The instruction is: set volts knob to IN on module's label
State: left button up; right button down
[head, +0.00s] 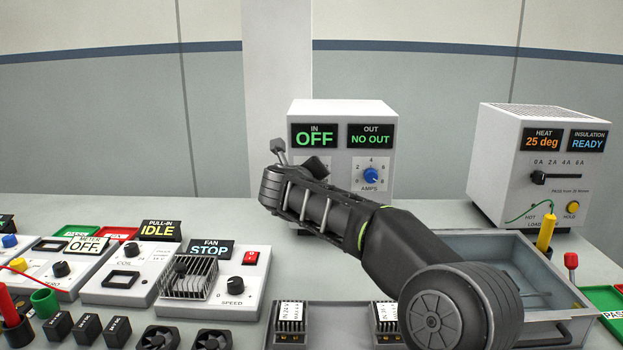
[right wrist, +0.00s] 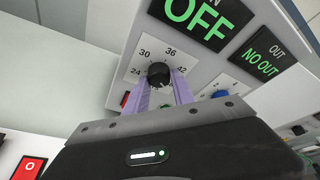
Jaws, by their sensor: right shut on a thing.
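The white supply box (head: 343,112) stands against the wall, its IN display (head: 314,136) reading OFF and its OUT display (head: 371,136) reading NO OUT. In the right wrist view, the black volts knob (right wrist: 159,73) sits in a dial marked 24, 30, 36 and 42. Its pointer setting is hard to read. My right gripper (right wrist: 161,80) is shut on this knob, its pale fingers on either side. In the head view my arm hides most of the dial. Two modules with small labels (head: 291,311) (head: 386,312) lie in front; I cannot read the labels surely. My left gripper is not in view.
The blue AMPS knob (head: 371,176) is right of the volts dial. A red switch (right wrist: 126,98) sits close below the volts dial. A heater box (head: 545,150) and grey tray (head: 480,240) stand to the right; fan and coil panels (head: 125,275) stand to the left.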

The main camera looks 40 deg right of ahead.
jog(key=c, duration=1.1)
grip_release()
jog(key=shift+o, duration=0.2)
jog(key=v, duration=0.7)
jog(key=shift+s+a, duration=0.2)
jog(key=shift+a, duration=0.05)
